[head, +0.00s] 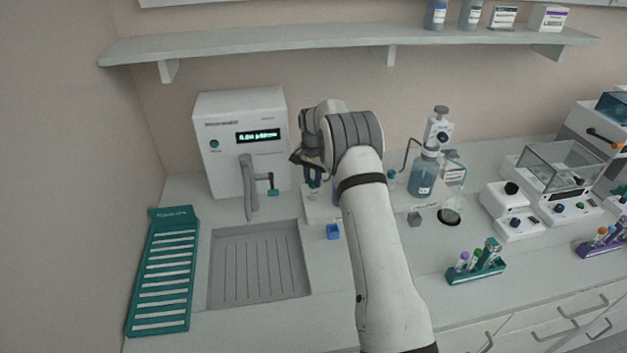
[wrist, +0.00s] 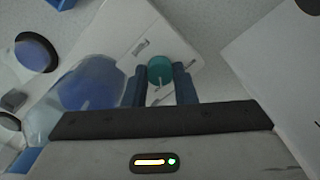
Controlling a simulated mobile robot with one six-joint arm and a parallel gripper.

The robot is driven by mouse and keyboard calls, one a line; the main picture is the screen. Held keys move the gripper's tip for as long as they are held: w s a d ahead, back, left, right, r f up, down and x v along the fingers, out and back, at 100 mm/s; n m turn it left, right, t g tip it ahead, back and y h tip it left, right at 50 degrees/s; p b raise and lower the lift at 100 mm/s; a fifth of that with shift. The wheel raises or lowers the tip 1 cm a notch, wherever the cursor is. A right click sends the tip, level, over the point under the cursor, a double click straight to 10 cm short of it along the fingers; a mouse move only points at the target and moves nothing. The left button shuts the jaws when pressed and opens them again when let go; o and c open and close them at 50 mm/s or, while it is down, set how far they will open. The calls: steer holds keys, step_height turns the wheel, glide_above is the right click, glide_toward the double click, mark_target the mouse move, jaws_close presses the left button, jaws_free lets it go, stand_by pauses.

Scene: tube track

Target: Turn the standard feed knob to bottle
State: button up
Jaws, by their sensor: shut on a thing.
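In the wrist view, a round teal knob (wrist: 160,69) sits on a white panel (wrist: 140,35), between the two blue fingers of my gripper (wrist: 160,84). The fingers are shut on the knob's sides. A thin pale mark shows on the knob, but I cannot read which setting it points to. In the head view my gripper (head: 314,180) points down at a low white unit (head: 322,210) beside the wall, and the held knob is hidden by the gripper and arm.
A white water unit (head: 240,120) with a grey tap stands left, above a drain tray (head: 258,265) and teal rack (head: 163,270). A dispenser bottle (head: 424,178) stands right of my arm; tube racks (head: 477,266) lie beyond.

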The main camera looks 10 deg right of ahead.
steer(key=n+b, duration=0.2)
steer(key=n, duration=0.1)
steer(key=shift+f+b, duration=0.15)
steer(key=shift+b, duration=0.15)
steer(key=n+b, duration=0.2)
steer(key=n, duration=0.2)
steer(key=shift+n, duration=0.4)
steer(key=n+b, duration=0.1)
steer(key=n, duration=0.3)
steer(key=shift+r+n+b, duration=0.2)
steer(key=shift+n+b, duration=0.1)
steer(key=shift+n, duration=1.4)
steer(key=o, duration=1)
